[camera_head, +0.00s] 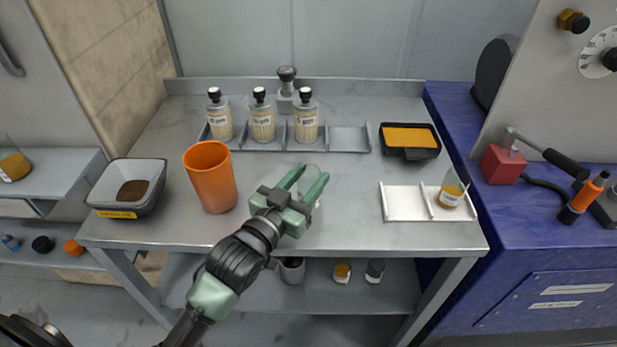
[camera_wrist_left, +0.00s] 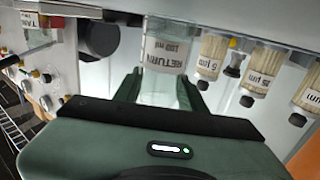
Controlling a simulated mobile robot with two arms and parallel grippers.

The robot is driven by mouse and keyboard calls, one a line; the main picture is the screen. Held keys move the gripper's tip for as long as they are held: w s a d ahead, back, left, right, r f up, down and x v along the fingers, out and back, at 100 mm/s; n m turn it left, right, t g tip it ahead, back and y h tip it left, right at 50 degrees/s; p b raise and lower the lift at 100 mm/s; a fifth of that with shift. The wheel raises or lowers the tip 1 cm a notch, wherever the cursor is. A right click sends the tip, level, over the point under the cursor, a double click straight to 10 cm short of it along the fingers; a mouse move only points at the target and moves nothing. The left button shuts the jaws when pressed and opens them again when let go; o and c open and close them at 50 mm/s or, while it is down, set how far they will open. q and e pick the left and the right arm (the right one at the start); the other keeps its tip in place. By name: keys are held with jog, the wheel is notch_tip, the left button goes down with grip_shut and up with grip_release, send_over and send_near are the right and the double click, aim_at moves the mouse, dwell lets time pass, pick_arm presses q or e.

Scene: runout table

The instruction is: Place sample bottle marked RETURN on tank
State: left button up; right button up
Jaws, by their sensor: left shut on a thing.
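My left gripper (camera_head: 304,184) is shut on a clear sample bottle (camera_head: 311,180), held above the front middle of the table. In the left wrist view its label reads RETURN 100 ml upside down, and the bottle (camera_wrist_left: 165,57) sits between the fingers (camera_wrist_left: 160,90). A white two-part tray (camera_head: 402,203) lies at the right of the table; a clear vessel of amber liquid (camera_head: 452,192) stands in its right part. A label (camera_wrist_left: 29,19) partly reading "TAN" shows at the top left of the wrist view. My right gripper is not in view.
Several black-capped bottles (camera_head: 262,118) stand in a grey rack (camera_head: 350,139) at the back, its right slot empty. An orange cup (camera_head: 210,178) and grey bin (camera_head: 128,187) are left. A black tray with orange contents (camera_head: 410,138) is back right. The tray's left part is bare.

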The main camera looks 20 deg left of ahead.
pick_arm(q)
jog(key=shift+f, duration=0.1)
jog(key=o, duration=1.3)
jog(key=shift+o, duration=0.2)
